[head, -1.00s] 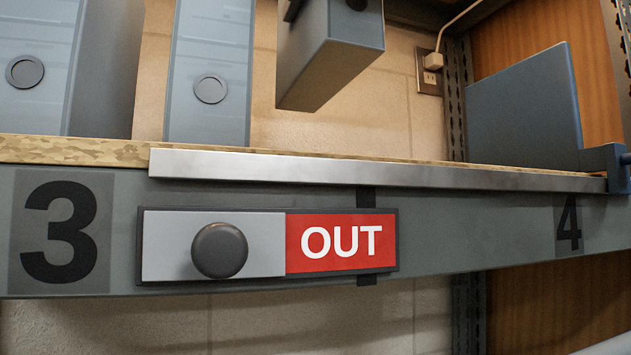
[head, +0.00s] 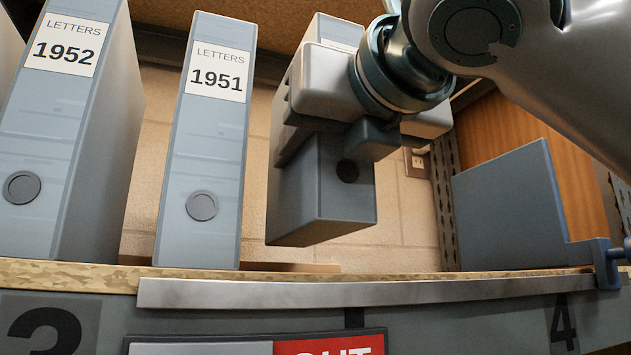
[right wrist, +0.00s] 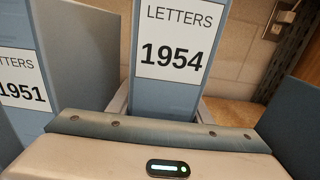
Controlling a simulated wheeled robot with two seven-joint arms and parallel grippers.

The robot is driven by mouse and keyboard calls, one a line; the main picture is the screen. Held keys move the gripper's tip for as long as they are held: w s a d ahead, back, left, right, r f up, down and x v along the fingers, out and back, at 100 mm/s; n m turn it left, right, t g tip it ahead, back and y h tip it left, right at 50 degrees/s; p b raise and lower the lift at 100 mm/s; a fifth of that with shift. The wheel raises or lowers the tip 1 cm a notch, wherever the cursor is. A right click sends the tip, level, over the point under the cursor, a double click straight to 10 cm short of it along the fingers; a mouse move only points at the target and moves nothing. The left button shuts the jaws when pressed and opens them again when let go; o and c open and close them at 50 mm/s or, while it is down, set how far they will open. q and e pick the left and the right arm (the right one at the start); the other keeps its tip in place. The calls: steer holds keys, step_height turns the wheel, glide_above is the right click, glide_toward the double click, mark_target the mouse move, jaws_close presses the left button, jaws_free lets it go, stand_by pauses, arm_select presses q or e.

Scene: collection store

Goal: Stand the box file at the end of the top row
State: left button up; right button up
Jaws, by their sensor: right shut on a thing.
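The blue-grey box file (head: 318,200) hangs upright, slightly tilted, above the top row's shelf (head: 250,272), with a small gap below its base. My right gripper (head: 335,138) is shut on it and hides much of its spine. In the right wrist view its label reads LETTERS 1954 (right wrist: 172,55). To its left stands the 1951 file (head: 205,150), apart from it, which also shows in the right wrist view (right wrist: 22,85). The 1952 file (head: 70,150) stands further left. My left gripper is not in view.
A blue upright plate (head: 510,210) with a clamp (head: 605,265) stands on the shelf at right, with free shelf between it and the held file. A metal strip (head: 360,292) runs along the shelf front. Below is a red OUT sign (head: 325,348). A wall outlet (head: 417,162) is behind.

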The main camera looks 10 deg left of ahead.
steer(key=shift+f, duration=0.15)
steer(key=shift+f+p, duration=0.65)
steer(key=shift+f, duration=1.15)
steer(key=shift+s, duration=0.1)
steer(key=shift+f, duration=0.15)
steer(key=o, duration=1.5)
steer(key=shift+c, duration=0.2)
